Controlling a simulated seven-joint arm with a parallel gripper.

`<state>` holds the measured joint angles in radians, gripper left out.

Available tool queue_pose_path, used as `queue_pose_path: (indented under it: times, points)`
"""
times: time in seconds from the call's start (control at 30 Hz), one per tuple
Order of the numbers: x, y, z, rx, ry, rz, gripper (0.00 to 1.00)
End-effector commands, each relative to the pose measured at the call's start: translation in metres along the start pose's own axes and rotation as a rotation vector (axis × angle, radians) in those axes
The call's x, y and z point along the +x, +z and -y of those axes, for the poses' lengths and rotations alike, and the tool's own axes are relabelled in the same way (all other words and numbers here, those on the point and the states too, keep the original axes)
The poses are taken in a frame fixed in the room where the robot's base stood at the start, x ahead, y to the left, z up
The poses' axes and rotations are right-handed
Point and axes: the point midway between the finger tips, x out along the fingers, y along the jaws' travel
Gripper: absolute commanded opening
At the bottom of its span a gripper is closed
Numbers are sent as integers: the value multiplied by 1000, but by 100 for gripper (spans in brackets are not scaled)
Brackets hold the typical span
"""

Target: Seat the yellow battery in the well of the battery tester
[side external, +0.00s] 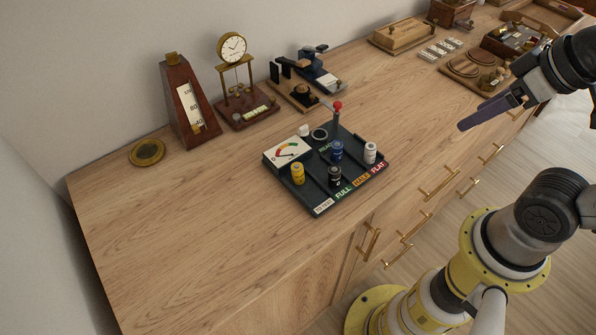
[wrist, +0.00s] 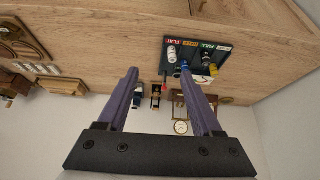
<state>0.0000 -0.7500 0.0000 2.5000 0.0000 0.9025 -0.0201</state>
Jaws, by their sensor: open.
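The yellow battery (side external: 298,174) stands upright on the near left part of the dark battery tester (side external: 314,201), in front of the meter (side external: 288,153). A dark round ring (side external: 319,134), which looks like the well, is at the back of the tester by the READY label. It appears empty. A lever with a red knob (side external: 337,106) stands beside it. My gripper (side external: 463,126) is open and empty, up in the air to the right of the tester. The wrist view shows its two spread fingers (wrist: 159,72), with the tester (wrist: 226,40) beyond them.
A blue battery (side external: 337,151), a black battery (side external: 334,175) and a white battery (side external: 370,153) also stand on the tester. Behind are a metronome (side external: 184,105), a clock (side external: 232,48) and a small dark-blue device (side external: 316,70). The counter (side external: 190,230) is clear at front left.

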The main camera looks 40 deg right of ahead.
Motion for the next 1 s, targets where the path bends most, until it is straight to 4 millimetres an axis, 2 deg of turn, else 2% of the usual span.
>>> queue_pose_path:
  times: [0.07,0.17,0.33,0.47,0.6,0.73,0.87,1.0]
  points:
    - [-2,0,0,-47,0,7,67]
    - [-18,-21,0,-136,0,-9,67]
    - [-27,-72,10,-327,-31,36,67]
    - [-20,-116,28,-488,-71,91,67]
    - [4,-160,59,-662,-125,162,67]
    - [37,-189,97,-810,-177,232,67]
    - [78,-204,140,-928,-222,304,67]
    - [116,-201,178,-1000,-252,371,67]
